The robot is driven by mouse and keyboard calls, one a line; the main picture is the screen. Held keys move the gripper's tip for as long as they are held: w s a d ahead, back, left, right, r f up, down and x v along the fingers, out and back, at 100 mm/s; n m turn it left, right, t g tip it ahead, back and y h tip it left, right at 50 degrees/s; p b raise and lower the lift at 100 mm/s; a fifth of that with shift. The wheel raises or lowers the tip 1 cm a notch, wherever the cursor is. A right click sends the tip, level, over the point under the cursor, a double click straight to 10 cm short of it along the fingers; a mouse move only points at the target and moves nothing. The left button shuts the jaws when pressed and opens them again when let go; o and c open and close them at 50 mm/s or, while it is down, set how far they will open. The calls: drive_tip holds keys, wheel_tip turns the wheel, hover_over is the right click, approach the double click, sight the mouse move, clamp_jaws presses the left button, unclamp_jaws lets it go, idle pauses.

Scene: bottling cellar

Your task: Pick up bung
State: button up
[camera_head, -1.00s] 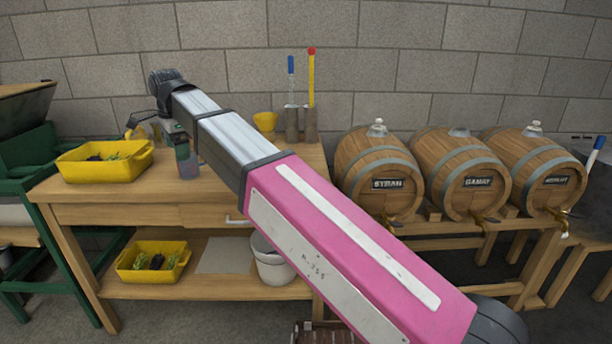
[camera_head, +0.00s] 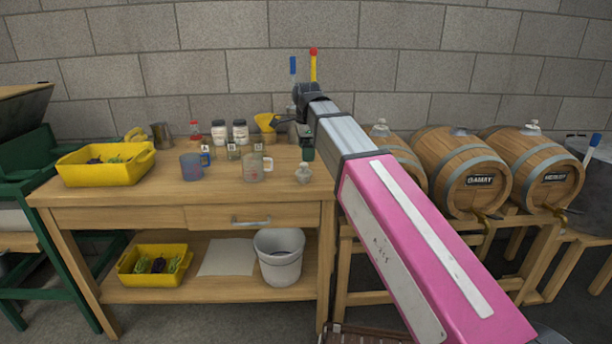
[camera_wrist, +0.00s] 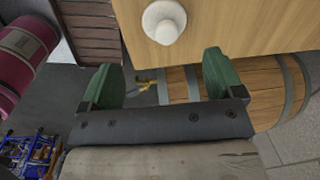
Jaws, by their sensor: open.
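A white bung (camera_head: 303,172) stands on the wooden table near its front right corner. It also shows in the wrist view as a pale round shape (camera_wrist: 164,20) on the tabletop, close to the edge. My gripper (camera_wrist: 160,76) is open and empty, its two green fingers apart, with the bung beyond the fingertips. In the head view, my gripper (camera_head: 306,148) is at the table's right side, above and behind the bung. Similar pale stoppers sit on barrel tops, such as one (camera_head: 380,128) on the partly hidden left barrel.
Jars (camera_head: 219,132), a blue mug (camera_head: 190,167), a glass jug (camera_head: 257,168) and a yellow funnel (camera_head: 266,122) stand on the table (camera_head: 120,205) left of my gripper. A yellow tub (camera_head: 105,170) is at its left end. Barrels (camera_head: 462,175) stand to the right.

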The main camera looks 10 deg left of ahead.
sight(304, 164)
wheel_tip(304, 164, down, 3)
drive_tip(key=shift+w+f, duration=0.1)
drive_tip(key=shift+w+a+f, duration=0.15)
drive_tip(key=shift+f, duration=0.7)
drive_tip(key=shift+w+a+f, duration=0.15)
drive_tip(key=shift+f, duration=0.75)
drive_tip(key=shift+w+a+f, duration=0.15)
drive_tip(key=shift+f, duration=0.7)
drive_tip(key=shift+c, duration=0.3)
drive_tip(key=c, duration=0.9)
